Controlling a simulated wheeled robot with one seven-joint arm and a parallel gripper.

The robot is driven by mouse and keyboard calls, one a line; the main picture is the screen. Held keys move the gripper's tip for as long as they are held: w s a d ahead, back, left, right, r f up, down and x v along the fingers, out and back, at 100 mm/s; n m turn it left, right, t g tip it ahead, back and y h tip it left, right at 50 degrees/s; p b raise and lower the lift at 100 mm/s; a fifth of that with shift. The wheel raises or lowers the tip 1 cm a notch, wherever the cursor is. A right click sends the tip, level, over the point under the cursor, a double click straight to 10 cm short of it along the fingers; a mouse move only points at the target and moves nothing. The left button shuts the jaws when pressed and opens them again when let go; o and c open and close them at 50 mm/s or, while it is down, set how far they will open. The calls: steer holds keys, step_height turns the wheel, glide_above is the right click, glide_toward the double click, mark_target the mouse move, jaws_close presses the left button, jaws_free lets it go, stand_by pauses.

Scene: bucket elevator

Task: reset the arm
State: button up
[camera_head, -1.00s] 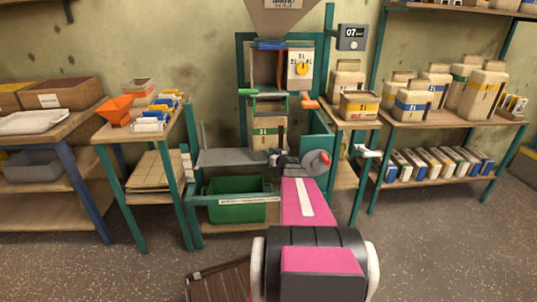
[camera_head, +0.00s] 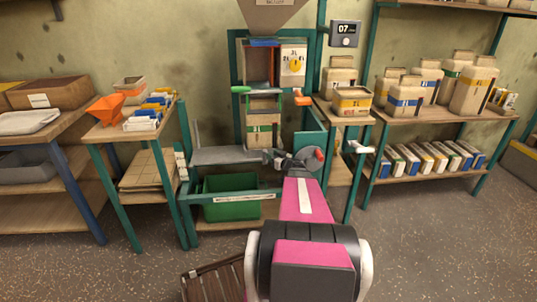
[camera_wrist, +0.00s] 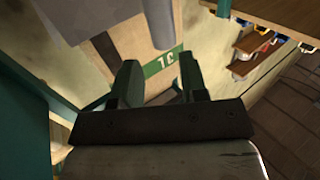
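My arm, pink and grey, reaches forward from the bottom of the head view. My gripper (camera_head: 277,154) is low in front of the bucket elevator's frame (camera_head: 236,75). In the wrist view its two dark green fingers (camera_wrist: 158,75) stand apart, with nothing between them. Beyond them is a tan container with a green label (camera_wrist: 162,62). In the head view this container (camera_head: 262,138) stands in the machine, behind the grey shelf plate (camera_head: 232,156). I cannot tell the exact gap between fingers and container.
A green bin (camera_head: 230,205) sits low in the machine's frame. A small table with an orange funnel (camera_head: 104,108) stands left. Shelves with several containers (camera_head: 472,90) stand right. A brown slatted crate (camera_head: 210,284) lies on the floor beside my arm. The floor at right is open.

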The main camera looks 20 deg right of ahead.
steer(key=shift+s, duration=0.15)
stand_by(0.3)
steer(key=a+m+h, duration=0.1)
steer(key=h, duration=0.1)
steer(key=w+r+m+h, duration=0.1)
steer(key=h, duration=0.1)
steer(key=shift+a+r, duration=0.15)
steer(key=shift+a, duration=0.25)
steer(key=shift+w+a+r+m+g+h, duration=0.1)
steer(key=shift+a+m+g+h, duration=0.2)
steer(key=shift+m+h, duration=0.35)
steer(key=s+a+f+g, duration=0.1)
steer(key=s+a+g, duration=0.7)
steer(key=s+a, duration=0.3)
steer(key=s+a+f+g, duration=0.2)
steer(key=s+a+g, duration=0.6)
steer(key=s+a, duration=0.4)
steer(key=a, duration=0.5)
steer(key=shift+f+g, duration=0.3)
steer(key=shift+g, duration=0.1)
